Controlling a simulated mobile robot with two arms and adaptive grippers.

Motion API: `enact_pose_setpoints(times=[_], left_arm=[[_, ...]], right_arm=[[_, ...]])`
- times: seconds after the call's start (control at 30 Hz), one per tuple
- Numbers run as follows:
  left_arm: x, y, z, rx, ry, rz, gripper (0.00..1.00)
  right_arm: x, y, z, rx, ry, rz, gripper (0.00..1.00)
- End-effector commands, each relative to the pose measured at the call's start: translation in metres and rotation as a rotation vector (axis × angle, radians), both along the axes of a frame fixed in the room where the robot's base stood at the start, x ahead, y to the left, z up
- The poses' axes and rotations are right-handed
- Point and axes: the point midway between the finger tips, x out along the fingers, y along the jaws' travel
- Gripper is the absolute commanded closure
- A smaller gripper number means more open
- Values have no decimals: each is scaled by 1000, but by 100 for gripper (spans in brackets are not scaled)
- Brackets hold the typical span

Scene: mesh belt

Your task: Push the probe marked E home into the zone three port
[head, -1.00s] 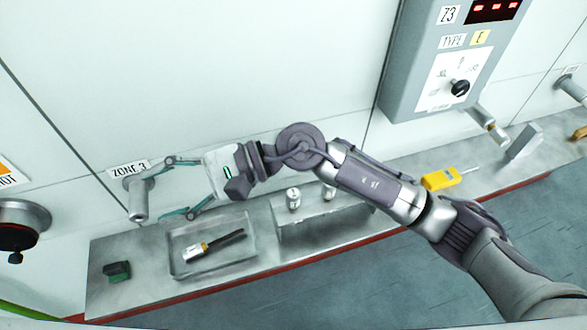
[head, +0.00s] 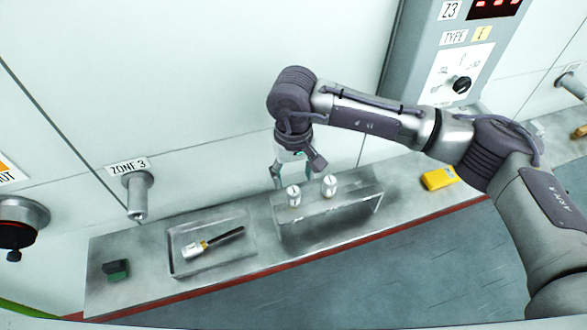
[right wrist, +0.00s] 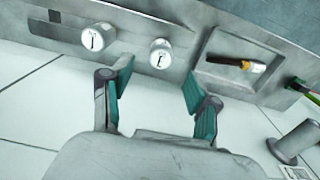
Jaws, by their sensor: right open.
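Two metal probes stand upright in a rack (head: 330,207) on the shelf. In the right wrist view, the probe nearer the tray (right wrist: 160,52) has a top mark that looks like E; it also shows in the head view (head: 294,197). The other probe (head: 329,186) has a different mark, hard to read, in the right wrist view (right wrist: 98,38). My right gripper (head: 291,178) is open and empty just behind the rack, its fingers spread to either side of the E-looking probe's line, apart from it. The zone three port (head: 137,195) is a grey wall tube under its label, with nothing visibly in it.
A dark green block (head: 116,270) lies at left. A yellow device (head: 438,178) lies at right. The wall panel (head: 462,60) reads Z3, TYPE E.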

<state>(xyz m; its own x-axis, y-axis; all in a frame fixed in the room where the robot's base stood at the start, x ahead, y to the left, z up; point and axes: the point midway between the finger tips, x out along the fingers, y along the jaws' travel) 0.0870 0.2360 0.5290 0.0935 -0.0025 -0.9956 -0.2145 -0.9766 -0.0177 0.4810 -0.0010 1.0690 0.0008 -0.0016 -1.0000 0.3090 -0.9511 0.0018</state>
Motion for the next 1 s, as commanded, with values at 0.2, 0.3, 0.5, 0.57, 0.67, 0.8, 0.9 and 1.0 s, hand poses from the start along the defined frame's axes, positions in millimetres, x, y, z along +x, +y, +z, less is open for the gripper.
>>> enact_pose_setpoints(times=[0.2,0.3,0.5,0.57,0.67,0.8,0.9,1.0], left_arm=[[0,0,-8,0,1,0,37],[0,0,-11,0,1,1,37],[-1,0,-30,0,2,1,37],[-1,0,-36,0,2,1,37],[-1,0,-46,0,2,2,37],[-1,0,-58,0,3,2,37],[-1,0,-63,0,3,2,37],[-1,0,-64,-1,3,2,37]], right_arm=[[-1,1,-24,1,3,0,40],[-1,0,-35,1,3,0,40],[0,0,-55,1,0,1,40],[0,0,-60,1,0,1,40],[0,0,-68,1,0,1,40],[0,0,-76,2,1,0,40],[0,0,-79,2,1,0,40],[0,0,-80,2,1,0,40]])
